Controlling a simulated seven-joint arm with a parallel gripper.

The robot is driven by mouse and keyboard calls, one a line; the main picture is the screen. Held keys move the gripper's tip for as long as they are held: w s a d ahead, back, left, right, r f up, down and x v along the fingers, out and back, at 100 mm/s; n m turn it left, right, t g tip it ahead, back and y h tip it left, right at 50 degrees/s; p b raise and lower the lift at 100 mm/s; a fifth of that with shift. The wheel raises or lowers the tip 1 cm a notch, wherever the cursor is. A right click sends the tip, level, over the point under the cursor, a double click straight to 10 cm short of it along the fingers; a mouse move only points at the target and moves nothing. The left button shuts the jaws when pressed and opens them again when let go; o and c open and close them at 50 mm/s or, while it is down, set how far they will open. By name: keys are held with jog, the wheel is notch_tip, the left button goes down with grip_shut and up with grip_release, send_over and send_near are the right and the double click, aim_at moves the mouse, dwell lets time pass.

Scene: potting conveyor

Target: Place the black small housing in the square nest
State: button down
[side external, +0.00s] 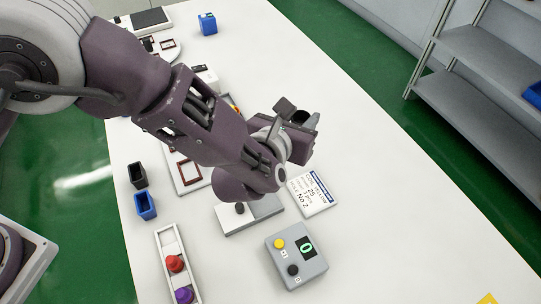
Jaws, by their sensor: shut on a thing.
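My gripper (298,124) is at the end of my bent arm, raised over the middle of the table. It is shut on a dark piece that appears to be a black small housing; the jaws and wrist hide much of it, so its shape is unclear. Another black open-topped housing (138,176) stands on the table at left, just behind a blue one (145,206). A pale plate with a brown square frame (188,172), which looks like the square nest, lies left of my wrist. My arm partly covers this plate.
A grey box with buttons and a display (297,256), a printed card (312,195), a grey block with a black knob (248,214) and a rack with red and purple knobs (178,267) stand near. A blue housing (208,24) stands far back.

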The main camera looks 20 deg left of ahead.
jog(key=f, duration=1)
jog(key=shift+s+d, duration=0.1)
jog(key=shift+d, duration=0.3)
jog(key=c, duration=1)
grip_release()
jog(key=shift+f, duration=0.1)
jog(key=shift+o, duration=0.2)
